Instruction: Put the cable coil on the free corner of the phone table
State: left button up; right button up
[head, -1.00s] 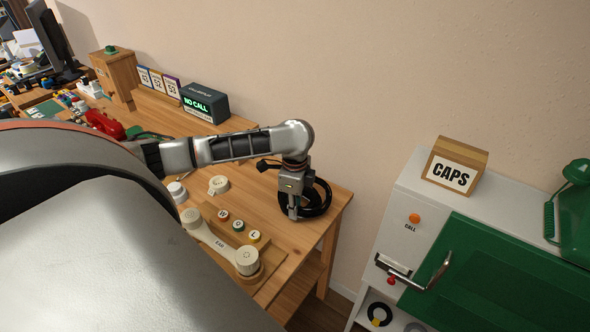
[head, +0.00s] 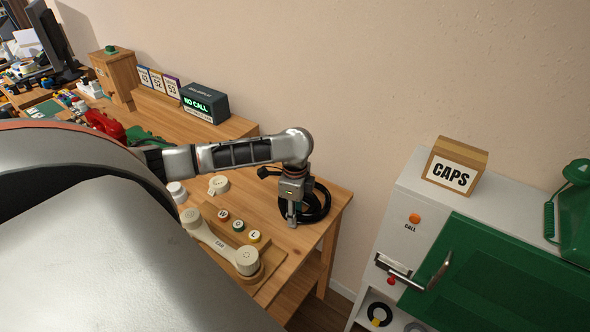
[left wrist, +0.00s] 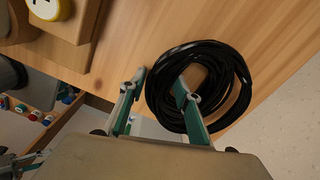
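The black cable coil (left wrist: 238,92) shows large in the left wrist view, over the wood table. In the head view the coil (head: 326,203) is at the right back corner of the phone table (head: 337,194). My left gripper (head: 292,221) points down at the coil's left side. In the left wrist view the gripper's fingers (left wrist: 160,78) are on either side of the coil's left band, one outside the ring and one in its opening. It looks shut on this band. Whether the coil touches the tabletop is hard to tell.
A cream handset (head: 220,243) on a wood base and several lettered buttons (head: 238,226) are left of the coil. A "NO CALL" display (head: 205,104) stands behind. A white cabinet (head: 405,205) with a CAPS box (head: 455,166) stands to the right, across a gap.

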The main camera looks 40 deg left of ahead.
pick_arm(q)
notch_tip(320, 180, up, 12)
pick_arm(e)
jog(key=shift+a, duration=0.1)
dwell(0.4)
pick_arm(q)
jog(key=shift+d, duration=0.1)
dwell(0.4)
